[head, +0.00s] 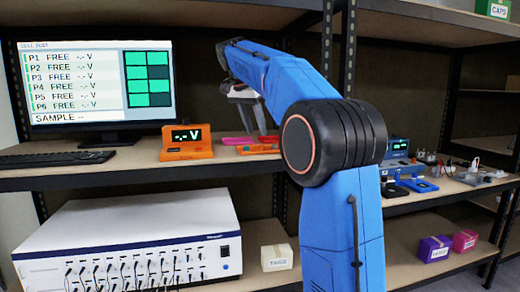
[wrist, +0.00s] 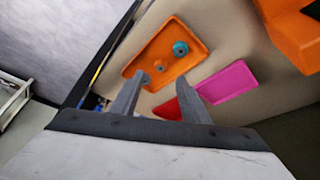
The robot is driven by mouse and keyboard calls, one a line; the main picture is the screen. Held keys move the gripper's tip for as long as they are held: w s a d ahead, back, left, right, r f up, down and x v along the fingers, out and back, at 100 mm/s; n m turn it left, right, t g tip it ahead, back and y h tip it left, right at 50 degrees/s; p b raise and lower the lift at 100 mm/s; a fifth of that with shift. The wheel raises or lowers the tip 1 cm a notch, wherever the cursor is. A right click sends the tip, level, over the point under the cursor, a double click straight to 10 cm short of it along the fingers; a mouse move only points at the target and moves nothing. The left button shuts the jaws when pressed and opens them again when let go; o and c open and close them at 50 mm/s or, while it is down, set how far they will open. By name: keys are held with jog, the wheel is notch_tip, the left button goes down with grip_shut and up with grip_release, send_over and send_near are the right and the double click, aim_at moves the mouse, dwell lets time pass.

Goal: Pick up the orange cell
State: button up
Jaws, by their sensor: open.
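My gripper (head: 249,112) hangs above the shelf with the trays in the head view. In the wrist view its two fingers (wrist: 162,84) are apart with nothing between them. Beyond the fingertips lies an orange tray (wrist: 143,62). A small round teal piece (wrist: 180,48) and a small grey-brown piece (wrist: 159,68) lie in it. I cannot tell a separate orange cell against the orange tray. In the head view the orange tray (head: 258,150) is small, and its contents are too small to make out.
A pink tray (wrist: 228,82) and a red tray (wrist: 168,108) lie beside the orange one. An orange meter (head: 187,143) reading "-.- V" stands left of the trays. A monitor (head: 98,85) and keyboard (head: 55,158) are further left. Shelf posts rise behind my arm.

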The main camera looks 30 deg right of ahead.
aim_at(259, 146)
jog(key=shift+x, duration=2.9)
jog(key=shift+a, duration=0.1)
grip_shut()
